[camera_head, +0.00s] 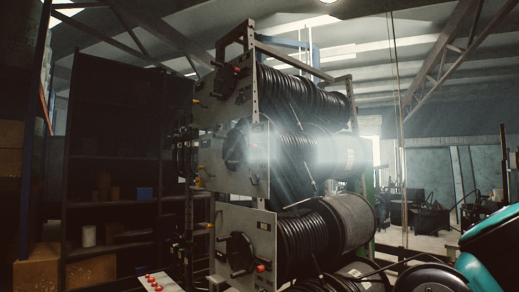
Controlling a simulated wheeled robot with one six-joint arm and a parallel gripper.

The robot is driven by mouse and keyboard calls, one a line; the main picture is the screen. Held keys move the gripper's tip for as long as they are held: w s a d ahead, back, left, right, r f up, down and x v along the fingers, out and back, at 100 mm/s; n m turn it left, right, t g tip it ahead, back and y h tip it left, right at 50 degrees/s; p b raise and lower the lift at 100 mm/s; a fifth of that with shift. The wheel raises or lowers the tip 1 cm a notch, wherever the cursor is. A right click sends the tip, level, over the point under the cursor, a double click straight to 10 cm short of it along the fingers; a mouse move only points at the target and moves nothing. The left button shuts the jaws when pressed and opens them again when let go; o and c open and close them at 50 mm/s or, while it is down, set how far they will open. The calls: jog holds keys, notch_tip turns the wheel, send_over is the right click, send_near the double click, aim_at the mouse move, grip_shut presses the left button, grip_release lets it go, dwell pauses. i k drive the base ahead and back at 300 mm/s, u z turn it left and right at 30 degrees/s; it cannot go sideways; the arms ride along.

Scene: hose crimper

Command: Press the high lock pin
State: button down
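A tall metal rack (249,75) of black hose reels stands in the middle of the head view. It has three stacked grey side plates. The top plate (222,96) carries a red knob (237,70) near its upper right and a small yellow-orange piece (197,102) at its left edge. The middle plate (228,178) has a dark round hub and another yellow piece. The bottom plate (252,222) has a red knob (260,268). Which small part is the high lock pin, I cannot tell at this size. My gripper is not in view.
A dark shelf unit (115,204) with boxes stands left of the rack. A pale panel with several red knobs (153,281) is at the bottom, left of the rack's foot. A bright light glare covers the middle reel.

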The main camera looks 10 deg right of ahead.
aim_at(252, 146)
jog(key=u, duration=0.35)
jog(key=i, duration=1.25)
jog(key=z, duration=0.55)
